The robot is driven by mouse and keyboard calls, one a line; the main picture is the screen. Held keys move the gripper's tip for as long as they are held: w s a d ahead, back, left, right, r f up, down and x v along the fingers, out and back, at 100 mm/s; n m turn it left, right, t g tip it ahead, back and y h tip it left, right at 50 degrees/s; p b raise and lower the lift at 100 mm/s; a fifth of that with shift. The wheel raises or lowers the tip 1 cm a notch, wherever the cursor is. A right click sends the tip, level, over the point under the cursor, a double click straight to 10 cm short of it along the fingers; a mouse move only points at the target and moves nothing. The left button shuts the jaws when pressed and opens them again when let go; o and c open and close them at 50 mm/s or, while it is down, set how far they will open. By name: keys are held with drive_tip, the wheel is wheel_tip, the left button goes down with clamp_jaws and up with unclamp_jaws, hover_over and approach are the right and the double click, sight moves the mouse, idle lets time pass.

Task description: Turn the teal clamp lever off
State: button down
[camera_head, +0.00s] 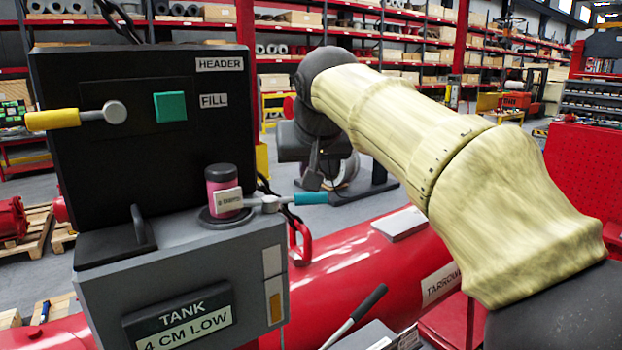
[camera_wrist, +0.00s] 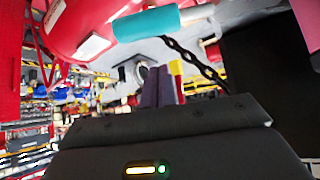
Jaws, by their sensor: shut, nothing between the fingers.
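The teal clamp lever (camera_head: 310,198) sticks out to the right from a metal pivot on top of the grey tank housing, beside a pink cylinder with a dark cap. Its handle lies roughly level. In the wrist view the teal handle (camera_wrist: 147,23) crosses the top, beyond my fingers and apart from them. My gripper (camera_head: 313,180) hangs from the arm close above and behind the handle in the head view; the depth gap is hard to judge. In the wrist view my gripper (camera_wrist: 161,84) has its fingers together and holds nothing.
A black panel (camera_head: 140,120) with a yellow-handled lever (camera_head: 62,119) and a teal square (camera_head: 169,106) stands at left. The pink cylinder (camera_head: 222,184) is close left of the pivot. A red handle (camera_head: 301,242) and red tank (camera_head: 360,255) lie below. A chain (camera_wrist: 198,64) hangs near the handle.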

sight(310, 193)
drive_tip(key=shift+s+d+f+p, duration=0.2)
drive_tip(key=shift+s+f, duration=0.25)
drive_tip(key=shift+s, duration=0.2)
drive_tip(key=shift+s+d+f+p, duration=0.15)
drive_tip(key=shift+s+f, duration=0.25)
drive_tip(key=shift+s, duration=0.2)
drive_tip(key=shift+f, duration=0.25)
drive_tip(key=shift+s, duration=0.15)
drive_tip(key=shift+a, duration=0.15)
